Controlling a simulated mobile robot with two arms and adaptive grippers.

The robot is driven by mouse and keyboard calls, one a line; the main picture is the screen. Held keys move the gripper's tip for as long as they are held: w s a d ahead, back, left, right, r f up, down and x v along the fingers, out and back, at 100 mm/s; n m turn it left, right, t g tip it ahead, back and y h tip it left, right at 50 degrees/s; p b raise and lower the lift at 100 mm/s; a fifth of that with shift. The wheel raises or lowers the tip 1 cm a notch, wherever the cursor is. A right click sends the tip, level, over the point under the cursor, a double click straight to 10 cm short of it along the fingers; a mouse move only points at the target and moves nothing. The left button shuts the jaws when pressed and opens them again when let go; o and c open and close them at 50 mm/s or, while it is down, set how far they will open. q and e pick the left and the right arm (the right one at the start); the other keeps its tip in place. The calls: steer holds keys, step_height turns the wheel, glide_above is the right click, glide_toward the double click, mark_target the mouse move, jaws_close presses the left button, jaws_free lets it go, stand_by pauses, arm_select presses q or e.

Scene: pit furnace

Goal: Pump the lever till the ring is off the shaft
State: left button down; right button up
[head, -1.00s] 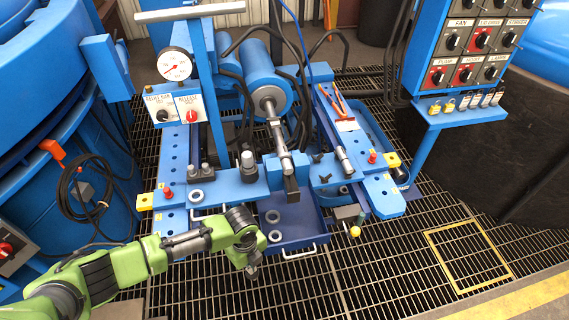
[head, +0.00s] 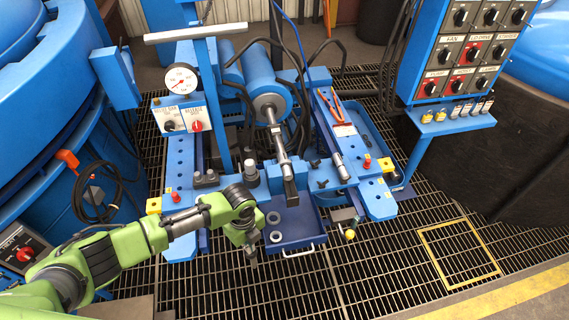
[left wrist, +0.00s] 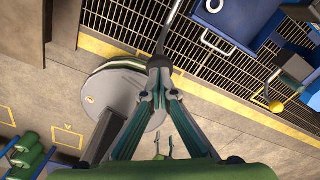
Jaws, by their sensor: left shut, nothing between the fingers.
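In the head view a blue press stands on the floor grating, with a large blue cylinder (head: 268,95) and a silver shaft (head: 277,133) running toward the front. I cannot tell for sure which collar on the shaft is the ring. A short lever with a yellow knob (head: 349,235) sticks out low at the front right; the yellow knob also shows in the left wrist view (left wrist: 276,107). My left gripper (head: 251,258) points down over the grating, left of the blue tray, apart from the lever and shaft. Its fingers (left wrist: 160,68) are shut and empty. My right gripper is out of view.
The blue tray (head: 312,236) holds loose grey rings (head: 275,237). A gauge (head: 181,79) and knob box (head: 182,116) stand at left, under a white crossbar (head: 196,32). A switch panel (head: 470,55) stands at right. Open grating (head: 385,285) lies in front.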

arm_select(q)
steer(key=f+b, duration=0.2)
steer(key=f, duration=0.1)
steer(key=s+f+b, duration=0.1)
steer(key=f+b, duration=0.1)
steer(key=f, duration=0.2)
steer(key=s+f+b, duration=0.1)
steer(key=f+b, duration=0.1)
steer(key=f, duration=0.1)
steer(key=shift+s+d+f+b, duration=0.25)
steer(key=shift+d+f+b, duration=0.05)
steer(key=shift+d+f, duration=0.1)
steer(key=r+p, duration=0.3)
steer(key=w+r+p, duration=0.1)
steer(key=r+p, duration=0.2)
steer(key=r, duration=0.1)
steer(key=w+r+p, duration=0.1)
steer(key=r+p, duration=0.2)
steer(key=r, duration=0.1)
steer(key=shift+w+a+r, duration=0.2)
steer(key=shift+a, duration=0.2)
steer(key=shift+f, duration=0.1)
